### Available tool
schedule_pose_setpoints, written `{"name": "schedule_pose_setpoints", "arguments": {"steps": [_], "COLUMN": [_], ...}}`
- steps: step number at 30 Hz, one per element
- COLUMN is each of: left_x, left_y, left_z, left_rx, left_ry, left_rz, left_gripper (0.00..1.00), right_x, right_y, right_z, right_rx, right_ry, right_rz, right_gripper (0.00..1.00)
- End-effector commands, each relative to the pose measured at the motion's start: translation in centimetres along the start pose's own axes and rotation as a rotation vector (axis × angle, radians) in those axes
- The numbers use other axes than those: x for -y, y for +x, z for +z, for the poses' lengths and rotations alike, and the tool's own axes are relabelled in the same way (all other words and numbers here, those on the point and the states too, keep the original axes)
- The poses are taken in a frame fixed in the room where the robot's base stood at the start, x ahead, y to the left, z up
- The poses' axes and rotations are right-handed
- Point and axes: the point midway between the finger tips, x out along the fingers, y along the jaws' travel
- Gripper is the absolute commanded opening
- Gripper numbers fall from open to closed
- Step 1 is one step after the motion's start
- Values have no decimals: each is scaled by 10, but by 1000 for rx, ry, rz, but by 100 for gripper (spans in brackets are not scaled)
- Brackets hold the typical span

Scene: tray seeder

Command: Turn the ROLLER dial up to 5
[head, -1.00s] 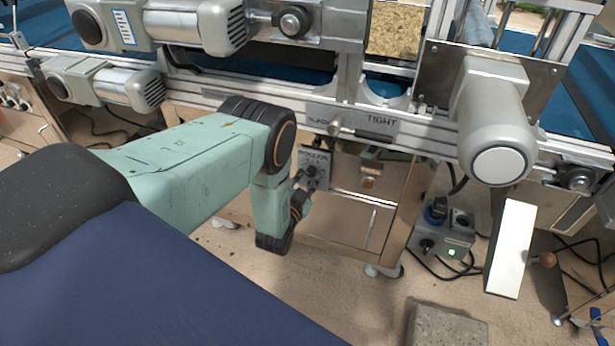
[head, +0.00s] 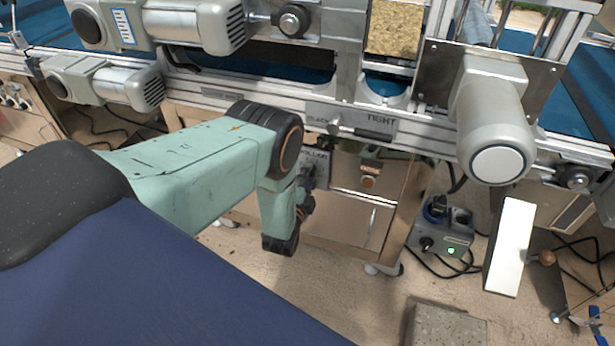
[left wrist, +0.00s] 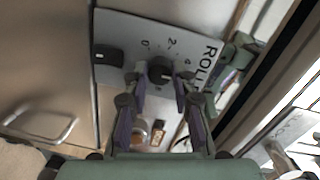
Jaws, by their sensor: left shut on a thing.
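The ROLLER dial (left wrist: 160,70) is a dark round knob on a grey panel (left wrist: 125,28) in the left wrist view. The panel carries the marks 0 and 2, another mark that is hard to read, and part of the word ROLLER. My left gripper (left wrist: 161,82) has its fingers on both sides of the dial and is shut on it. The dial's pointer cannot be read clearly. In the head view the panel (head: 321,167) is mostly hidden behind my left wrist, and the dial is hidden there. My right gripper is not in view.
A dark switch (left wrist: 108,55) sits on the panel beside the dial. A metal cabinet (head: 350,215) is below the machine rail marked TIGHT (head: 380,122). A grey control box (head: 440,235) with a green light and a white plate (head: 508,247) stand to the right.

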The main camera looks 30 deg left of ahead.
Motion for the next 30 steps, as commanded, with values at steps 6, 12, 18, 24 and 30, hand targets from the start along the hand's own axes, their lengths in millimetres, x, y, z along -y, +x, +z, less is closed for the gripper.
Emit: {"name": "schedule_pose_setpoints", "arguments": {"steps": [6, 12, 18, 24, 30], "left_x": [-1, -1, -1, -1, -1], "left_y": [-1, -1, -1, -1, 0], "left_z": [1, 1, 1, 1, 0], "left_rx": [4, 5, 5, 5, 4], "left_ry": [56, 70, 70, 70, 69], "left_rz": [-1, -2, -2, -2, -4], "left_gripper": [0, 0, 0, 33, 49], "right_x": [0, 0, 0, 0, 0], "right_y": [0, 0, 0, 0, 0], "right_z": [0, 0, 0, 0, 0], "right_rx": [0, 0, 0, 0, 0], "right_ry": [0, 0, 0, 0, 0], "right_rz": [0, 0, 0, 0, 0], "right_gripper": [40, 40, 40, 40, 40]}}
